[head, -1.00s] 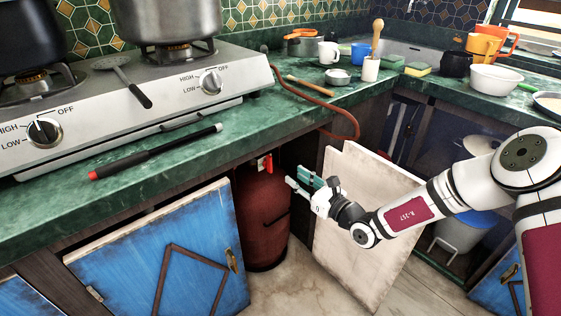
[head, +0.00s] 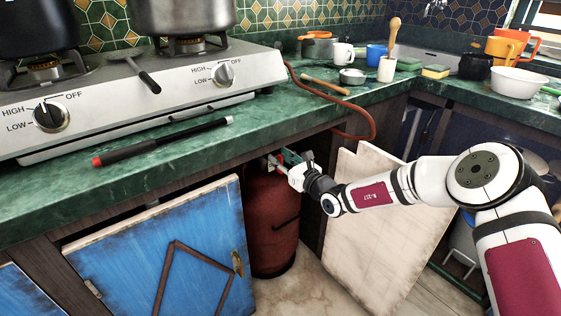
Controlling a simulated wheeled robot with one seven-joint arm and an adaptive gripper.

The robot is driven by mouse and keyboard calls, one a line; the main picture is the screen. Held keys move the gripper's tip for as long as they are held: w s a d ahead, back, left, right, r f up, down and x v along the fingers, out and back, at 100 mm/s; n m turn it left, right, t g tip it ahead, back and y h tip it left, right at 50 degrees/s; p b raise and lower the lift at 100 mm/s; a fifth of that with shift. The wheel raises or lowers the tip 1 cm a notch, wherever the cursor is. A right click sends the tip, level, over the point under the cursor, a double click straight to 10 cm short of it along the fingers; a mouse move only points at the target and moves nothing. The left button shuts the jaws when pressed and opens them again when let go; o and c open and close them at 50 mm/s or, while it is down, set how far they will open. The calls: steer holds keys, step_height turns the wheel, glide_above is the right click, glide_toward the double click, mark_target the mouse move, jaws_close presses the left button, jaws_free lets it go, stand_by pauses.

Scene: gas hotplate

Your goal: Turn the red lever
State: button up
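The red gas cylinder (head: 272,220) stands inside the open cupboard under the counter. The red lever belongs at its top, but my gripper covers that spot and I cannot make the lever out. My gripper (head: 274,160) is at the top of the cylinder, just under the counter edge. Its fingers point left and overlap the valve area in the picture. The fingers are small and partly shaded, so I cannot tell whether they are open, shut or touching the lever.
A blue cupboard door (head: 165,255) hangs open at the left and a pale door (head: 385,220) at the right of the cylinder. The green counter (head: 130,180) overhangs the gripper. A reddish hose (head: 368,112) runs from the hotplate (head: 120,110) over the counter edge.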

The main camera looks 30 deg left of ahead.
steer(key=shift+a, duration=0.15)
jaws_close()
steer(key=shift+w+m+p, duration=0.15)
steer(key=shift+m+p, duration=0.2)
steer(key=shift+m, duration=0.05)
steer(key=w+f+m, duration=0.1)
steer(key=m, duration=0.4)
steer(key=w+d+f+m+p, duration=0.1)
steer(key=m, duration=0.5)
steer(key=w+f+m+p, duration=0.1)
steer(key=m, duration=0.5)
steer(key=shift+d+f, duration=0.15)
steer(key=shift+f, duration=0.05)
steer(key=shift+s, duration=0.1)
stand_by(0.4)
